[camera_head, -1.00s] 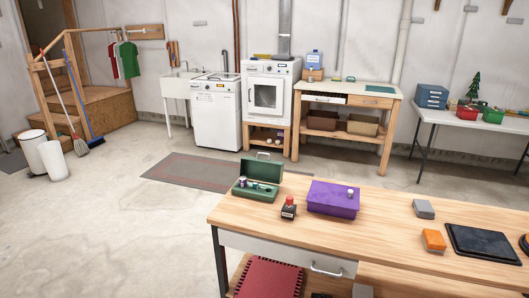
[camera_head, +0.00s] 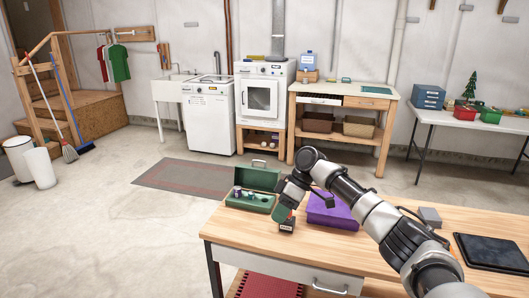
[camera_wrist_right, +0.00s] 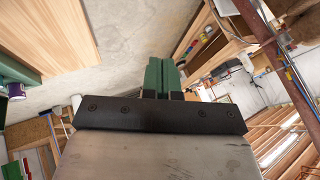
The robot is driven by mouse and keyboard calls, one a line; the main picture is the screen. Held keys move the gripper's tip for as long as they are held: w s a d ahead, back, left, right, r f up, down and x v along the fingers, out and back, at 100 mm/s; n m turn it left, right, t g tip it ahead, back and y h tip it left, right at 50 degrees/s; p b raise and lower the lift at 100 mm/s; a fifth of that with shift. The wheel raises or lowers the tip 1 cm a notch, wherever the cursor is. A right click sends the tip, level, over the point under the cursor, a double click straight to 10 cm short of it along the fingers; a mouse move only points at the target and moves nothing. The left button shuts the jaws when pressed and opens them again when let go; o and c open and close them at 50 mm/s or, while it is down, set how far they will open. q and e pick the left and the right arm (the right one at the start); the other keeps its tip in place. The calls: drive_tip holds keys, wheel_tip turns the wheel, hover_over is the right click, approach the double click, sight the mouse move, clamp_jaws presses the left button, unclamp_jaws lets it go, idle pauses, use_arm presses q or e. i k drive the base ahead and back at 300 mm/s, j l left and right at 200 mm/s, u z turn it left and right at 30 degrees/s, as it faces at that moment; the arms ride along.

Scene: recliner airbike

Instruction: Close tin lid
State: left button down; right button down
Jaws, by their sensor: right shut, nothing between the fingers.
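The green tin (camera_head: 238,203) stands at the left end of the wooden workbench, with small jars inside. Its lid (camera_head: 262,178) is up, at the back of the tin. My right gripper (camera_head: 282,215) points down just right of the tin's front corner, apart from the lid. Its green fingers (camera_wrist_right: 162,76) are shut together with nothing between them. In the right wrist view, part of a green box, which looks like the tin, and a small jar (camera_wrist_right: 16,91) show at the left edge. My left gripper is in neither view.
A purple box (camera_head: 335,213) is to the right, partly behind my arm. A grey block (camera_head: 430,216) and a black tray (camera_head: 490,252) lie farther right. The bench's front left is clear.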

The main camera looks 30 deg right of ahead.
sight(264, 180)
drive_tip(key=i+l, duration=1.4)
